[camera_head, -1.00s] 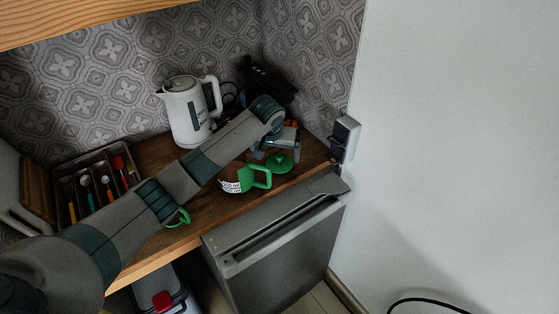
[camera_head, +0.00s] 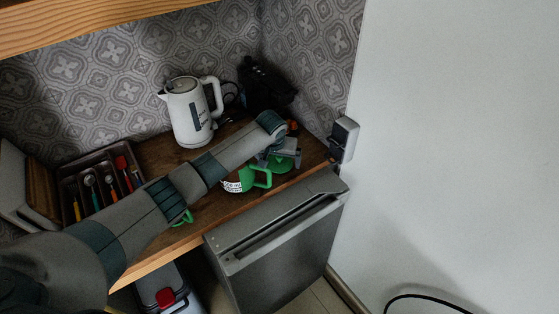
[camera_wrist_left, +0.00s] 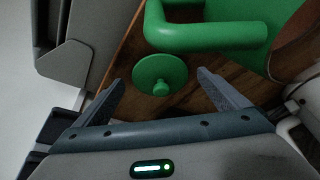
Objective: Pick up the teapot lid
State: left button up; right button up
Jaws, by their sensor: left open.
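The green round teapot lid (camera_head: 281,164) lies on the wooden counter near its front right end. In the left wrist view the lid (camera_wrist_left: 160,80) shows its small round knob. My left gripper (camera_head: 280,157) is open above the lid and partly hides it in the head view. In the wrist view, the fingers of my left gripper (camera_wrist_left: 160,78) are apart, one on each side of the lid, with nothing between them touching it visibly. My right gripper is not in view.
The vessel's green handle (camera_wrist_left: 210,38) is close beside the lid in the wrist view. A white kettle (camera_head: 188,112) and a dark machine (camera_head: 264,84) stand behind. A cutlery tray (camera_head: 92,172) is at left. A wall-mounted box (camera_head: 344,139) is at right.

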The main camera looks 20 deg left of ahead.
aim_at(279, 159)
pick_arm(q)
jog(key=shift+w+f, duration=0.25)
jog(key=shift+f, duration=0.3)
jog(key=c, duration=1.1)
notch_tip(279, 159, up, 9)
jog(key=b, duration=0.3)
jog(key=shift+r, duration=0.15)
jog(key=shift+r+b, duration=0.3)
jog(key=shift+r, duration=0.1)
